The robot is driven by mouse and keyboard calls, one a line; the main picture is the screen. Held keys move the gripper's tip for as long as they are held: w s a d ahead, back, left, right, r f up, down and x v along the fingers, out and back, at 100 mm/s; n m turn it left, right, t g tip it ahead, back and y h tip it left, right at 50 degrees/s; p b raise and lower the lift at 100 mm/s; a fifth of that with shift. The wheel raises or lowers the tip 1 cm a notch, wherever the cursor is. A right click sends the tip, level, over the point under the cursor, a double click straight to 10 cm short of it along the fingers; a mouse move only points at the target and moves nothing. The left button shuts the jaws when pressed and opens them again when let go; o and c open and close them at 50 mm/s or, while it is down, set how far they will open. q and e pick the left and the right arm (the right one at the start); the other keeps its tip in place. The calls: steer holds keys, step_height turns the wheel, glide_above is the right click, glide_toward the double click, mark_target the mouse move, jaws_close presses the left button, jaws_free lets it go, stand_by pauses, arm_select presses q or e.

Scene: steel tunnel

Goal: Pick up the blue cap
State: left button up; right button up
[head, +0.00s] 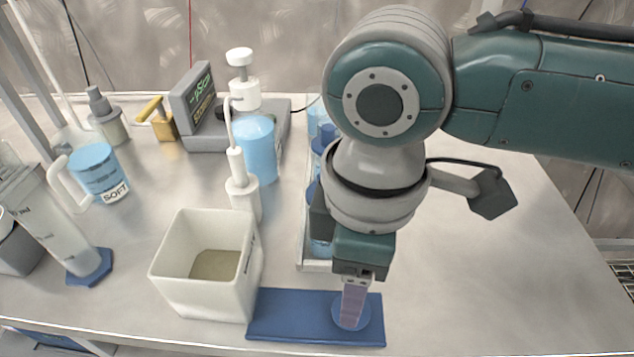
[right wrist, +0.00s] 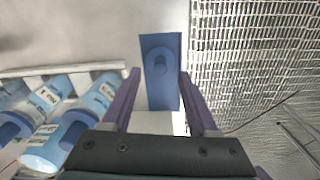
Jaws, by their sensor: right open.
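The blue cap (head: 337,314) rests on a flat blue mat (head: 275,318) at the table's front edge. My right gripper (head: 351,318) points down over the cap, and its finger covers the cap's middle in the head view. In the right wrist view the cap (right wrist: 160,62) lies on the mat (right wrist: 168,98), ahead of and between the two purple fingers. My right gripper (right wrist: 160,76) is open with nothing between its fingers. Whether the fingertips touch the mat cannot be told. My left gripper is not in view.
A white square bin (head: 180,285) stands left of the mat. A tray (head: 314,265) with blue-capped bottles (right wrist: 50,145) is behind it, partly hidden by my arm. A pump bottle (head: 256,150), balance (head: 205,140) and blue mug (head: 98,170) stand farther left. The table's right side is clear.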

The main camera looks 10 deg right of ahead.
step_height(320, 180, down, 4)
steer(key=shift+s+d+r+b, duration=0.1)
steer(key=shift+r+b, duration=0.1)
steer(key=shift+b, duration=0.1)
steer(key=shift+c, duration=0.2)
jaws_close()
